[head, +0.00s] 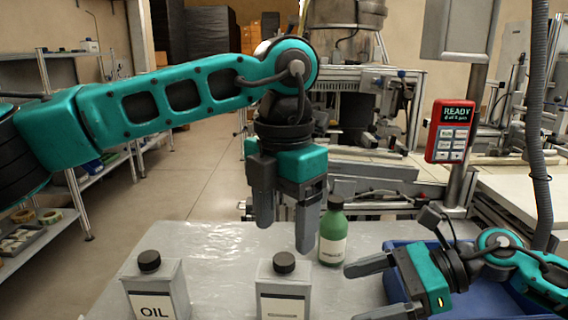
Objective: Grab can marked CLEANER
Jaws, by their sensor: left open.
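No label that I can read says CLEANER. A matching grey can marked OIL (172,276) stands to the left. A green bottle with a black cap (333,222) stands behind and to the right; its label text is unreadable. My right gripper (353,293) is at the lower right, fingers spread and empty, pointing left.
The grey table (223,245) is bare between and behind the two cans. A blue bin (396,288) sits at the right, partly hidden by my right arm. A red panel reading READY (450,131) hangs on a post behind.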

